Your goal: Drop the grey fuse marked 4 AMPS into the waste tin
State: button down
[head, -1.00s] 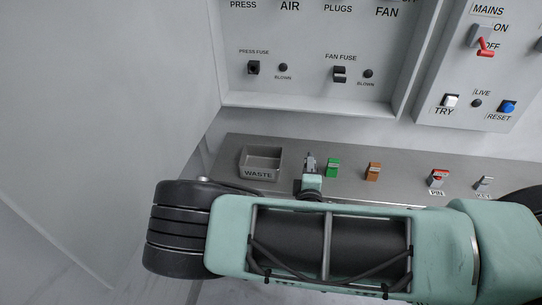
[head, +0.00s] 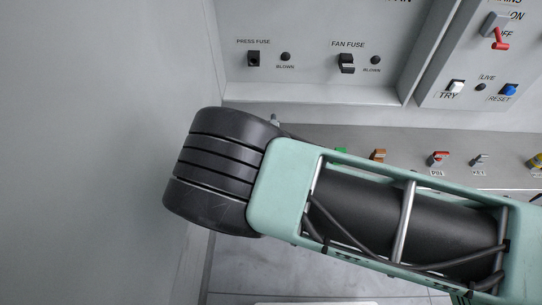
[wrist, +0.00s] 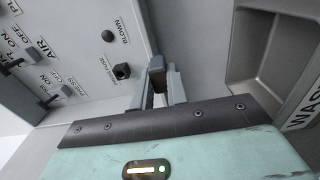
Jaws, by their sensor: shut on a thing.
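In the wrist view my gripper (wrist: 164,80) is shut on a small grey block, the grey fuse (wrist: 157,74). Its 4 AMPS marking cannot be read. The grey waste tin (wrist: 276,46) is at the right of the wrist view, with part of its lettering at the right edge. The fuse is to the left of the tin's wall in that picture, not over its opening. In the head view my arm hides the tin and nearly all of my gripper.
On the steel shelf, a green fuse (head: 341,154) is partly behind my arm, with an orange fuse (head: 378,155) beside it. A red pin (head: 438,158) and a key (head: 480,160) are further right. The panel's fan fuse holder (head: 346,63) stands behind the shelf.

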notch_tip(320, 180, down, 5)
jog(key=b, duration=0.3)
jog(key=shift+r, duration=0.1)
jog(key=c, duration=1.3)
grip_release()
jog(key=s+b, duration=0.4)
jog(key=s, duration=1.3)
jog(key=shift+s, duration=0.25)
